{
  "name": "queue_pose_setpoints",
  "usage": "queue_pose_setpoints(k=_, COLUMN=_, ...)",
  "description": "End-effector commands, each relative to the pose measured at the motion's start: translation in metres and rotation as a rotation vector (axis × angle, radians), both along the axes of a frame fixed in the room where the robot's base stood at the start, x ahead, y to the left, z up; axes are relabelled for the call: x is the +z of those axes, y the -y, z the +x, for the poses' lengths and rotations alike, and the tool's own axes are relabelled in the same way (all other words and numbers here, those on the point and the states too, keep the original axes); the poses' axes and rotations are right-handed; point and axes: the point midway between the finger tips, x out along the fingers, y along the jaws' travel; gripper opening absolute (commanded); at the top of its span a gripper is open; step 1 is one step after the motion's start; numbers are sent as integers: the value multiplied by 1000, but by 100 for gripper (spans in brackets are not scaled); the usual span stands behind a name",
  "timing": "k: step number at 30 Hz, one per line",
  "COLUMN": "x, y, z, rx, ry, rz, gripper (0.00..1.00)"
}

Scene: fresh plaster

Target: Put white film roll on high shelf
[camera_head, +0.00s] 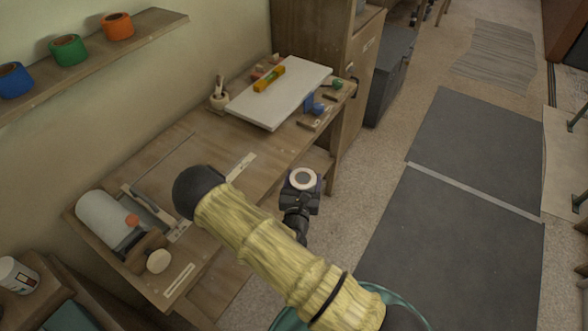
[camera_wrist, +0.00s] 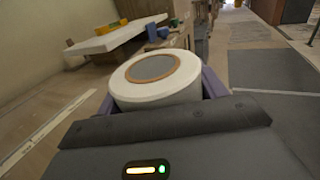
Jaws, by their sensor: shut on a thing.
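The white film roll (camera_wrist: 185,91) is a short white cylinder with a brown core ring, held upright between the jaws in the wrist view. In the head view the white film roll (camera_head: 302,179) shows as a white ring at the end of my arm. My gripper (camera_head: 301,187) is shut on it, in the air past the front edge of the workbench. The high shelf (camera_head: 100,57) is a wooden wall shelf at the upper left. My gripper is well to the right of the shelf.
Blue (camera_head: 14,80), green (camera_head: 68,50) and orange (camera_head: 118,26) rolls stand on the shelf. The workbench (camera_head: 190,150) carries a white board (camera_head: 280,92), a brush pot (camera_head: 219,97) and a large cylinder (camera_head: 105,218). Dark mats (camera_head: 450,240) cover the open floor at right.

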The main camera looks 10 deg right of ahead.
Motion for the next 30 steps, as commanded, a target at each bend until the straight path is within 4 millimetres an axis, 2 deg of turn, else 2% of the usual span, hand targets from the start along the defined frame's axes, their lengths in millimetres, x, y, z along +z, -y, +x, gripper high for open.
queue_pose_setpoints(k=1, x=-12, y=10, z=-4, rx=21, ry=-5, rz=-11, gripper=38)
queue_pose_setpoints(k=6, x=-44, y=31, z=-16, rx=107, ry=-7, rz=-10, gripper=38)
queue_pose_setpoints(k=15, x=-88, y=61, z=-42, rx=238, ry=-17, rz=1, gripper=38)
queue_pose_setpoints(k=20, x=-96, y=66, z=-47, rx=265, ry=-19, rz=7, gripper=38)
queue_pose_setpoints(k=30, x=-96, y=66, z=-47, rx=266, ry=-18, rz=9, gripper=38)
